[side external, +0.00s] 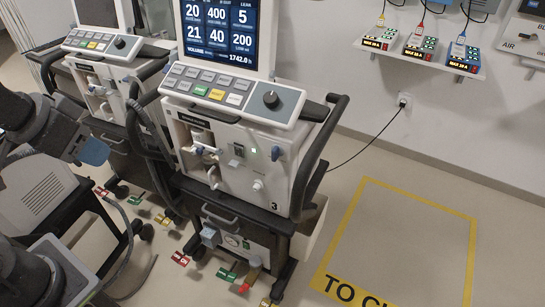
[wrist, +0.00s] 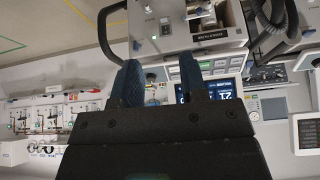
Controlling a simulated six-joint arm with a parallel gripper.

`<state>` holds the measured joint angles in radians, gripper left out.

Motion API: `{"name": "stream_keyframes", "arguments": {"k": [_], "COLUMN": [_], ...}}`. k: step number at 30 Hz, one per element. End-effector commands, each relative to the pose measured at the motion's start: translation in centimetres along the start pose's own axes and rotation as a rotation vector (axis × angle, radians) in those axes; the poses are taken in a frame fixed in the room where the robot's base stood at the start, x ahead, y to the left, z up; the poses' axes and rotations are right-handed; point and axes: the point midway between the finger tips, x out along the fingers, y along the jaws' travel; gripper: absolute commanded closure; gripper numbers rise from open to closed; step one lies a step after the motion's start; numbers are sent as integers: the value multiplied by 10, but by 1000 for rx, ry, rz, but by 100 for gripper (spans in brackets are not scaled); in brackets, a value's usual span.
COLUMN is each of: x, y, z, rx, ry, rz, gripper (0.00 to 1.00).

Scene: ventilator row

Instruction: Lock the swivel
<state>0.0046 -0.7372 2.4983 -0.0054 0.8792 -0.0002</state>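A ventilator cart marked 3 (side external: 245,150) stands upright in the middle of the side view. Small coloured pedals sit low at its base: a red one (side external: 180,258), a green one (side external: 227,274) and a yellow one (side external: 265,302). Their lettering is too small to read, so I cannot tell which is the swivel lock. My gripper (side external: 93,152) is at the left, above the pedals and left of this cart. In the wrist view my gripper (wrist: 158,78) has its two blue fingers apart, with nothing visible held between them.
A second ventilator (side external: 100,75) stands behind at the left, with more coloured pedals (side external: 162,219) near its base. A yellow floor marking (side external: 400,190) lies at the right on clear floor. A wall shelf (side external: 425,55) holds several coloured boxes. A black cable runs to a wall socket (side external: 404,101).

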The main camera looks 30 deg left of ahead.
Motion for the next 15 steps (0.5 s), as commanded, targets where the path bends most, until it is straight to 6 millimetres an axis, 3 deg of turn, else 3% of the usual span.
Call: {"name": "stream_keyframes", "arguments": {"k": [5, 9, 15], "x": [27, 65, 125], "y": [20, 49, 86], "z": [-36, -78, -122], "rx": [0, -26, -89], "ry": [77, 191, 360], "rz": [67, 136, 182], "gripper": [61, 61, 61]}}
